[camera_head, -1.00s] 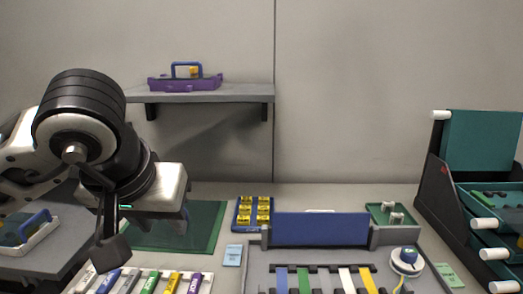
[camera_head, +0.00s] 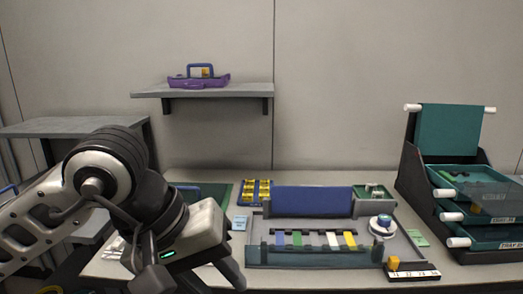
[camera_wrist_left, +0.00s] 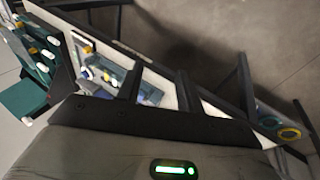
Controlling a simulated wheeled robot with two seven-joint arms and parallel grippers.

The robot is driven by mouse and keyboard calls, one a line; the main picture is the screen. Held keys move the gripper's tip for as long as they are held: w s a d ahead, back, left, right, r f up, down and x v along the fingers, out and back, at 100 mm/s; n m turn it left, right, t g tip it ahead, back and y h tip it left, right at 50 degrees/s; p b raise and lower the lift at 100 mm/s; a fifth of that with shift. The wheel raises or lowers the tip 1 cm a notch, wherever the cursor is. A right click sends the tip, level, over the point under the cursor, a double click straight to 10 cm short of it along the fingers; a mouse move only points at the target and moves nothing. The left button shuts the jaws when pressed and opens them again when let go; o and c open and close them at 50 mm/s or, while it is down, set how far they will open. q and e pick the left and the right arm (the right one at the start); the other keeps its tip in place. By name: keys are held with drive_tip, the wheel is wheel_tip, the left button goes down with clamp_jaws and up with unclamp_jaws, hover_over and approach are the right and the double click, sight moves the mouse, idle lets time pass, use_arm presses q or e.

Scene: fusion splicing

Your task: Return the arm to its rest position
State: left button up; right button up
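My left arm (camera_head: 105,180) comes in from the left in the head view, bent, with its wrist in front of the left part of the workbench. In the left wrist view, the two black fingers of my left gripper (camera_wrist_left: 157,88) stand apart with nothing held between them. The bench shows small beyond the fingers. In the head view the wrist hides much of the bench's left end. My right arm and gripper are not in view.
The workbench (camera_head: 340,278) carries a grey splicing station (camera_head: 255,254), yellow parts in a blue holder (camera_head: 256,190) and a numbered strip (camera_head: 412,275). A tray rack (camera_head: 405,185) stands at right. A wall shelf (camera_head: 215,91) holds a purple case (camera_head: 198,82). A grey side table (camera_head: 70,126) is at left.

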use_arm(q)
drive_tip(key=s+d+r+n+g+h+p, duration=0.1)
drive_tip(key=s+d+r+n+g+h, duration=0.5)
drive_tip(key=s+d+n+g+h, duration=0.55)
drive_tip(key=w+a+n+t+h+p, duration=0.1)
drive_tip(key=w+a+n+t+h, duration=0.4)
drive_tip(key=n+t, duration=0.7)
drive_tip(key=w+a+n+t+h, duration=0.1)
drive_tip(key=w+a+n+t, duration=0.2)
drive_tip(key=w+n+t, duration=0.75)
drive_tip(key=a+f+n+t+y, duration=0.3)
drive_tip(key=f+n+y, duration=0.3)
drive_tip(key=n, duration=0.5)
drive_tip(key=a+f+n+t+y, duration=0.3)
drive_tip(key=f+n+y, duration=0.3)
drive_tip(key=n, duration=0.5)
drive_tip(key=s+a+f+n+g+y, duration=0.1)
drive_tip(key=s+f+n+g+y, duration=0.1)
drive_tip(key=f, duration=0.5)
drive_tip(key=s+a+f+n+g+y, duration=0.2)
drive_tip(key=s+f+n+g, duration=0.1)
drive_tip(key=s+f+n, duration=0.2)
drive_tip(key=s+a+f+n+g+y+p, duration=0.1)
drive_tip(key=s+a+f+n+g+y, duration=0.1)
drive_tip(key=f+n, duration=0.4)
wheel_tip(320, 180, down, 3)
drive_tip(key=shift+s+a+g+y, duration=0.2)
drive_tip(key=shift+s+g+y, duration=0.4)
drive_tip(key=shift+s, duration=0.15)
